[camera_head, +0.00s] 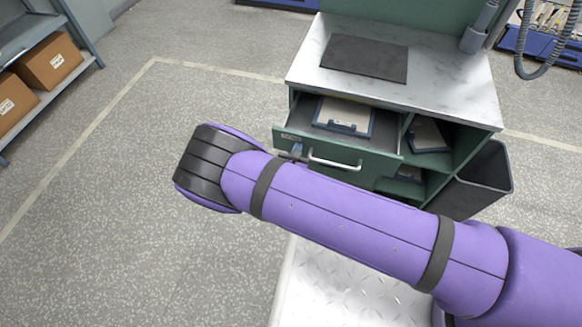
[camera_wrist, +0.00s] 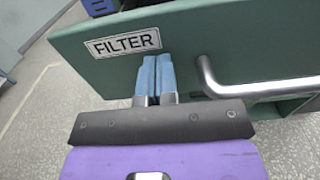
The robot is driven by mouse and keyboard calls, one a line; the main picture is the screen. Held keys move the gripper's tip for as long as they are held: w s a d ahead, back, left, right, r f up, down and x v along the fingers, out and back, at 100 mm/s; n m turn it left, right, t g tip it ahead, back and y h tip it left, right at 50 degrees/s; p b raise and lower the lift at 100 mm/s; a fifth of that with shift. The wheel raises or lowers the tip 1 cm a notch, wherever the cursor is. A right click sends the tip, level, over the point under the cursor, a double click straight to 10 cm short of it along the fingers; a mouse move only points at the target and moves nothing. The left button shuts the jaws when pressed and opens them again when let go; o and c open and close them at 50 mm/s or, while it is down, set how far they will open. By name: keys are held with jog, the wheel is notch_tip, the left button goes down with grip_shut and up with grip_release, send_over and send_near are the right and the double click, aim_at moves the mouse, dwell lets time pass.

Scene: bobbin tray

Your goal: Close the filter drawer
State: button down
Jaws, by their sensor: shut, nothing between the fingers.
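The green filter drawer (camera_head: 378,158) is pulled out of the cabinet in the head view, with a clipboard lying inside. Its front (camera_wrist: 254,45) fills much of the wrist view and bears a white label reading FILTER (camera_wrist: 124,43). A metal bar handle (camera_wrist: 212,78) sits to the right of the label; it also shows in the head view (camera_head: 335,163). My gripper (camera_wrist: 157,62) is shut and empty, its blue fingertips side by side at the drawer front, between label and handle. I cannot tell whether they touch it. In the head view my arm hides most of the gripper.
The cabinet (camera_head: 455,85) has a marble-look top with a dark mat (camera_head: 366,57). Open shelves stand right of the drawer, and a dark bin (camera_head: 485,180) is beside the cabinet. A shelf with cardboard boxes (camera_head: 48,60) is at far left. The floor left of the cabinet is clear.

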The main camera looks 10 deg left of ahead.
aim_at(311, 119)
jog(key=w, duration=0.5)
jog(key=w+d, duration=0.1)
jog(key=w, duration=1.1)
jog(key=shift+w+d, duration=0.1)
jog(key=shift+d, duration=0.1)
jog(key=shift+w+r, duration=0.2)
jog(key=shift+w, duration=0.05)
